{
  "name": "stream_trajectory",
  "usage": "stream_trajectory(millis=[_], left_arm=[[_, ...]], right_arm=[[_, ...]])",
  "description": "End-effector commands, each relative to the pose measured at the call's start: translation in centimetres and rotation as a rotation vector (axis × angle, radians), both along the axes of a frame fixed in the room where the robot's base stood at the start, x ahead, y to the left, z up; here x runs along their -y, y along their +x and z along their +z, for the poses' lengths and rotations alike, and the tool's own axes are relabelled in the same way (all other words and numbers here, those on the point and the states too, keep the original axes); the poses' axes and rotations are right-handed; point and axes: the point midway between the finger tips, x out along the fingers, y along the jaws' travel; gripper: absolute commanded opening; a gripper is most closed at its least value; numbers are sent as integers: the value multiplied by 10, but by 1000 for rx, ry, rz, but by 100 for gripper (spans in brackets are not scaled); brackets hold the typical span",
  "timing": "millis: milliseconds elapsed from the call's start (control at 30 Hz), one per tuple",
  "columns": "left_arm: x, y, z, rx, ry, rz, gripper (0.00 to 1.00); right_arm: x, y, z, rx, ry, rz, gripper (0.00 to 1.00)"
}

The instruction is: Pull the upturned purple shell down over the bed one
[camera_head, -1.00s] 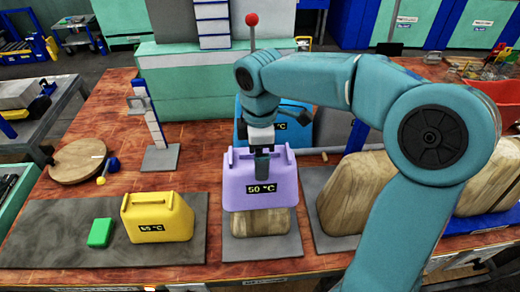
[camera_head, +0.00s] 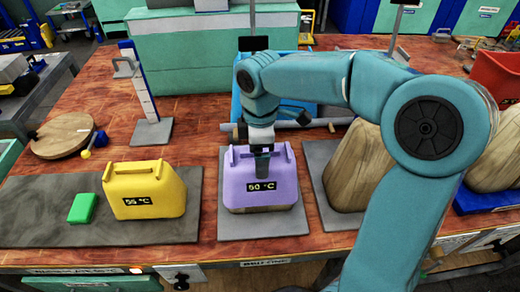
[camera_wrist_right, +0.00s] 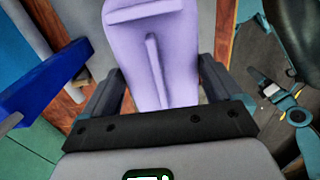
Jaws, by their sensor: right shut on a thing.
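The purple shell (camera_head: 275,190), labelled 50 °C, sits low over a wooden block (camera_head: 262,209) on a grey plate (camera_head: 278,224). Only a thin strip of the wood shows under its front edge. My right gripper (camera_head: 262,160) comes from above and is shut on the shell's top. In the right wrist view the purple shell (camera_wrist_right: 150,50) with its raised rib lies between my right fingers. The shell's inside and its far side are hidden. My left gripper is not in view.
A yellow shell (camera_head: 150,190) and a green block (camera_head: 82,208) lie on the dark mat (camera_head: 40,225) at left. A blue shell (camera_head: 243,105) stands behind. A bare wooden block (camera_head: 355,165) stands close on the right. A ruler stand (camera_head: 150,100) is behind left.

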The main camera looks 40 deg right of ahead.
Motion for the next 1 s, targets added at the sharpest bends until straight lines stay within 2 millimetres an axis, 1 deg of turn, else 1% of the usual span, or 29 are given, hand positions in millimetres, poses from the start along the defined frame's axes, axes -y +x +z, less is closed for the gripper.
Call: stream_trajectory(millis=[333,1000], left_arm=[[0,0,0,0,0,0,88],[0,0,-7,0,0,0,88]], right_arm=[[0,0,0,0,0,0,32],[0,0,-10,-1,1,0,32]])
